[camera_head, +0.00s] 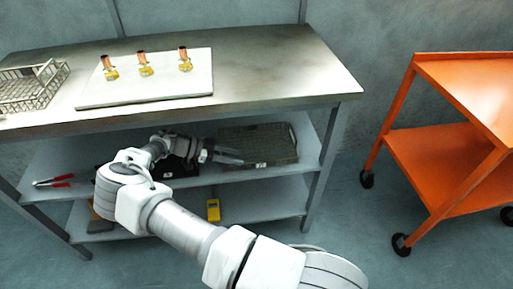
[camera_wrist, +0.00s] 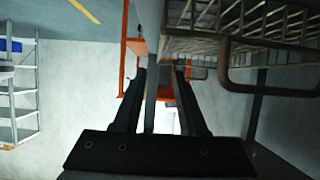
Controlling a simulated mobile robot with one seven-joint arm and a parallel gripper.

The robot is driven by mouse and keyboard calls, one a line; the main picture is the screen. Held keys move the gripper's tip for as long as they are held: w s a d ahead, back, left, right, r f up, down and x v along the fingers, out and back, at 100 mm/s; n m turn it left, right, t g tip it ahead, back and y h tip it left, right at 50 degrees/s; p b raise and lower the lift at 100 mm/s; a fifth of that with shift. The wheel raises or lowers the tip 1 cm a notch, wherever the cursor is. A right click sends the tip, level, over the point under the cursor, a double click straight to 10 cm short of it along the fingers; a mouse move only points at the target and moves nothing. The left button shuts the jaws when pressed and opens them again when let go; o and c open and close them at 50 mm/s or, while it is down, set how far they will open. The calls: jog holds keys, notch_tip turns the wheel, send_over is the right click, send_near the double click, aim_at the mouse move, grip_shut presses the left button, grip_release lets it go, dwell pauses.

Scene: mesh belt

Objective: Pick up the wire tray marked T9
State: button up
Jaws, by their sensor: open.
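A grey wire tray (camera_head: 275,140) rests on the middle shelf of the steel bench, with a small pale tag on its near side that is too small to read. Another wire tray (camera_head: 30,88) stands on the bench top at the far left; no mark on it is readable. My gripper (camera_head: 241,157) reaches over the middle shelf, at the left end of the shelf tray. It is open and empty. In the wrist view, my gripper's two fingers (camera_wrist: 160,78) are apart, and wire mesh with a thick handle loop (camera_wrist: 270,65) fills the upper right, beside the right finger.
The bench top (camera_head: 270,75) is above my arm. A white board (camera_head: 150,85) there holds several brass and copper fittings. A dark object lies left of my gripper. Red-handled pliers (camera_head: 55,181) lie on the middle shelf, and a yellow device (camera_head: 213,210) below. An orange cart (camera_head: 440,155) stands right.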

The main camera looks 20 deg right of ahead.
aim_at(256, 162)
jog(key=x, duration=0.3)
jog(key=shift+d+f, duration=0.1)
jog(key=shift+d, duration=0.1)
jog(key=shift+b+x, duration=0.7)
jog(key=shift+x, duration=2)
jog(key=shift+s+a+f, duration=0.15)
jog(key=shift+a+f, duration=0.05)
jog(key=shift+c, duration=0.3)
grip_shut()
